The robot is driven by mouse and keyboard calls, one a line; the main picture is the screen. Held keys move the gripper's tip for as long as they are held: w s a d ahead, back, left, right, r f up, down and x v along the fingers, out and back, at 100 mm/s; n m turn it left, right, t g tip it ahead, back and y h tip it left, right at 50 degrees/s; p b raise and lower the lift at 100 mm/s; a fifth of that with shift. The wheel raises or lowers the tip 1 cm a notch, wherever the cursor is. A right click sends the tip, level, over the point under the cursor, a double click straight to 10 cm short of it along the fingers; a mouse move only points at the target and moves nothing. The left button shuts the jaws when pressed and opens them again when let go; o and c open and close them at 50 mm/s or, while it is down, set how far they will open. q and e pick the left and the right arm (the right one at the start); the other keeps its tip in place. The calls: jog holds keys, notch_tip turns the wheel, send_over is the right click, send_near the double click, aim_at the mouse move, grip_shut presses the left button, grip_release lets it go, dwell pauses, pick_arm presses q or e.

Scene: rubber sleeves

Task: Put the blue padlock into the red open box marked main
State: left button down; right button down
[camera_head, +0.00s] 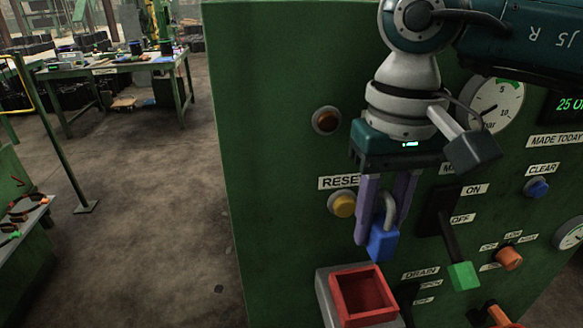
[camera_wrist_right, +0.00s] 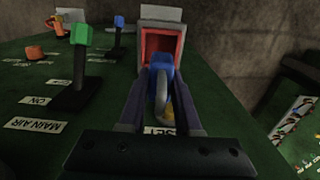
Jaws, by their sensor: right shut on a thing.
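The blue padlock (camera_head: 382,243) has a grey shackle and hangs between the fingers of my right gripper (camera_head: 380,240). The gripper is shut on it, in front of the green panel and above the red open box (camera_head: 341,298). The box has a grey outer body and is fixed low on the panel; its inside looks empty in the head view. In the right wrist view the padlock (camera_wrist_right: 160,68) shows between the fingers, in front of the box's red opening (camera_wrist_right: 148,38). No "main" mark is readable on the box. My left gripper is not in view.
The green panel (camera_head: 280,110) carries a yellow reset button (camera_head: 343,205), a green-tipped on/off lever (camera_head: 462,274), an orange knob (camera_head: 509,258), a blue clear button (camera_head: 537,187) and gauges close to the gripper. Open floor lies left of the panel.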

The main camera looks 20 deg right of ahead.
jog(key=b, duration=0.3)
send_over(360, 297)
jog(key=shift+f, duration=2.65)
jog(key=shift+f+b, duration=2.75)
jog(key=shift+b, duration=0.15)
